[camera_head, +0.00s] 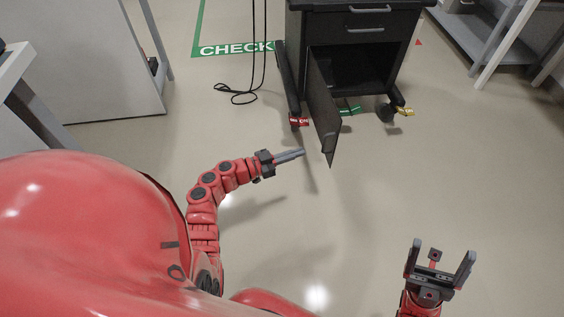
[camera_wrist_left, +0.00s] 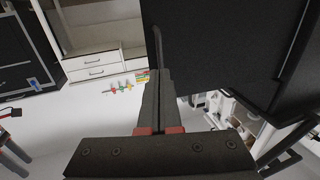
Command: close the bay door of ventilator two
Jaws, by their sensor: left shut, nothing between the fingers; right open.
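A dark ventilator cart (camera_head: 350,60) stands at the top of the head view. Its bay door (camera_head: 322,100) hangs open, swung out toward me, and the dark bay (camera_head: 362,68) shows to its right. My left gripper (camera_head: 302,152) is shut and empty, pointing right, a little left of the door's lower front corner; I cannot tell if it touches. In the left wrist view the shut fingers (camera_wrist_left: 157,95) point at a large dark panel (camera_wrist_left: 205,45), which looks like the door. My right gripper (camera_head: 440,262) is open and empty at the lower right, apart from the cart.
Black cables (camera_head: 238,95) lie on the floor left of the cart. Red (camera_head: 298,121) and yellow (camera_head: 404,111) tags mark its feet. A grey cabinet (camera_head: 85,70) stands at left, a shelf rack (camera_head: 500,45) at upper right. The floor between is clear.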

